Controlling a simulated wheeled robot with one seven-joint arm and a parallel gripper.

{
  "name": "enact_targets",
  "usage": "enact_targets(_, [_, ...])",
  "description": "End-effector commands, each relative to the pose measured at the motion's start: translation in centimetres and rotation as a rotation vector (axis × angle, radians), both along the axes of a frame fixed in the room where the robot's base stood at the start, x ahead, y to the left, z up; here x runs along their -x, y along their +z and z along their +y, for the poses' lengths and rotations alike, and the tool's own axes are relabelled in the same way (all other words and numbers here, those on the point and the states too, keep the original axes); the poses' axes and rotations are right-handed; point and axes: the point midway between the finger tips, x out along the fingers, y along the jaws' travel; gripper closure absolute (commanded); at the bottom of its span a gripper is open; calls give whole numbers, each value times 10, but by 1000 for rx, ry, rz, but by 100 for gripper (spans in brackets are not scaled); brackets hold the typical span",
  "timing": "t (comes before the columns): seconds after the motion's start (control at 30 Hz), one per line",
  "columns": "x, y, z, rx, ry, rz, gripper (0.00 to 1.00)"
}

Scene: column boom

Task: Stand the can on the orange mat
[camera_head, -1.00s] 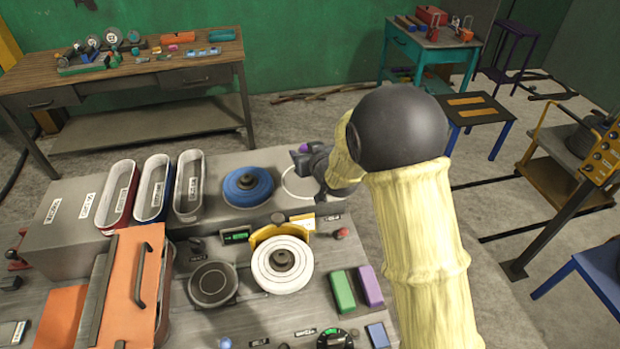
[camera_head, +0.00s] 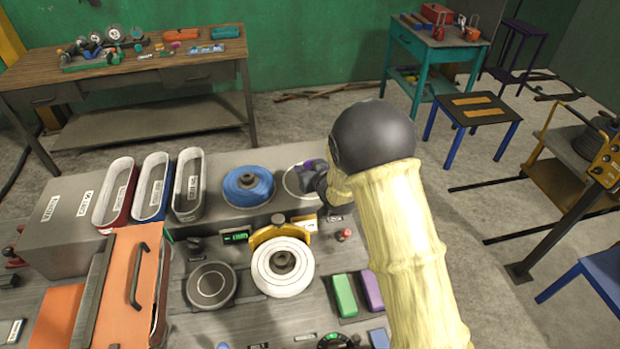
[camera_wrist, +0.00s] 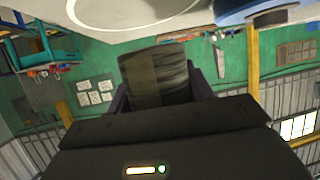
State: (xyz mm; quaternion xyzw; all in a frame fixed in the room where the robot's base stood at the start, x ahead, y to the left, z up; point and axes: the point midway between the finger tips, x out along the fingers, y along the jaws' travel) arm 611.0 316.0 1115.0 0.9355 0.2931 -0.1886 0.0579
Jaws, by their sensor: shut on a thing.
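My gripper (camera_head: 307,172) is over the back of the grey console, at a white ring (camera_head: 290,188) drawn on it. In the wrist view my gripper (camera_wrist: 160,88) is shut on a dark cylinder with an olive band, which looks like the can (camera_wrist: 158,75). In the head view the can cannot be made out clearly against the gripper. I cannot tell whether the can touches the console. A flat orange patch (camera_head: 62,318) at the lower left may be the orange mat.
A blue disc (camera_head: 238,195) lies just left of the gripper. Three oblong bins stand further left, including a grey one (camera_head: 188,204). A white disc with a yellow guard (camera_head: 283,287) is in front. An orange panel with a handle (camera_head: 120,300) stands beside the orange patch.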

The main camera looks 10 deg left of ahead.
Motion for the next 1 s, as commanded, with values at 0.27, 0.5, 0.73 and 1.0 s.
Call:
enact_targets(0.27, [0, -10, 1, -2, 1, -2, 80])
enact_targets(0.5, [0, -15, 1, -1, 1, -1, 80])
enact_targets(0.73, [1, -42, 2, 2, 2, 2, 80])
enact_targets(1.0, [0, -52, 1, -2, 1, -2, 80])
